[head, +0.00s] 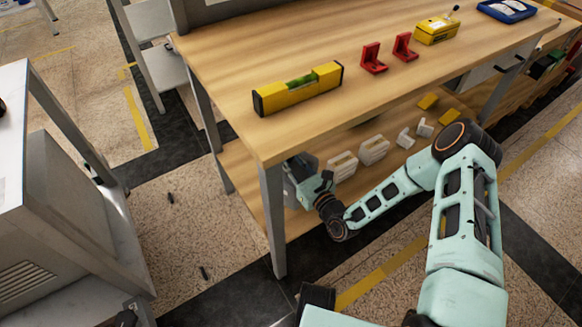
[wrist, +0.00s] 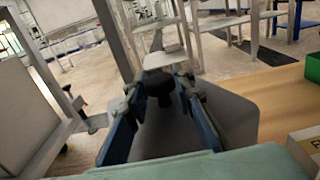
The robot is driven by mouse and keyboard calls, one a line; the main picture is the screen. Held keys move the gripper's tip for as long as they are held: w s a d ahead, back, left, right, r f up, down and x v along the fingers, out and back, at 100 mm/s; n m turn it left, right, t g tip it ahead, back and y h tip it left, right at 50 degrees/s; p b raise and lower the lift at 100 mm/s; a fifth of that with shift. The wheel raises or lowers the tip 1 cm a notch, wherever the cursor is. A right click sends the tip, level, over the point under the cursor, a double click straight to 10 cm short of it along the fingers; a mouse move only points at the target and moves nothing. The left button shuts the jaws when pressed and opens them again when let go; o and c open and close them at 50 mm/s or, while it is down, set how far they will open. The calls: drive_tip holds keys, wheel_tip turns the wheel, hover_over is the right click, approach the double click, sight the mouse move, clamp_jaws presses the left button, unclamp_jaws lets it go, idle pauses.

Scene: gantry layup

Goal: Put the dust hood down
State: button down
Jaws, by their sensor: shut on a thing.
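My gripper (wrist: 160,92) is shut on the dust hood, a grey body (wrist: 236,116) with a dark knob on top, between the blue-grey fingers in the wrist view. In the head view my arm reaches in under the bench top, and my gripper (head: 312,186) is at the left end of the lower shelf. A grey part of the hood (head: 301,163) shows there, partly hidden by the bench top's edge and my gripper. Whether the hood touches the lower wooden shelf (head: 240,172) cannot be told.
On the bench top (head: 215,55) are a yellow level (head: 298,88), red brackets (head: 373,58) and a yellow box (head: 437,30). Several pale parts (head: 374,149) stand on the lower shelf right of my gripper. A bench leg (head: 273,215) is close by.

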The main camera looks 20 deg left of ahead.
drive_tip(key=shift+f+b, duration=0.85)
drive_tip(key=shift+f, duration=1.3)
drive_tip(key=shift+f, duration=0.2)
drive_tip(key=c, duration=1.7)
unclamp_jaws()
drive_tip(key=shift+o, duration=0.2)
drive_tip(key=shift+d+r, duration=0.1)
drive_tip(key=shift+r, duration=0.05)
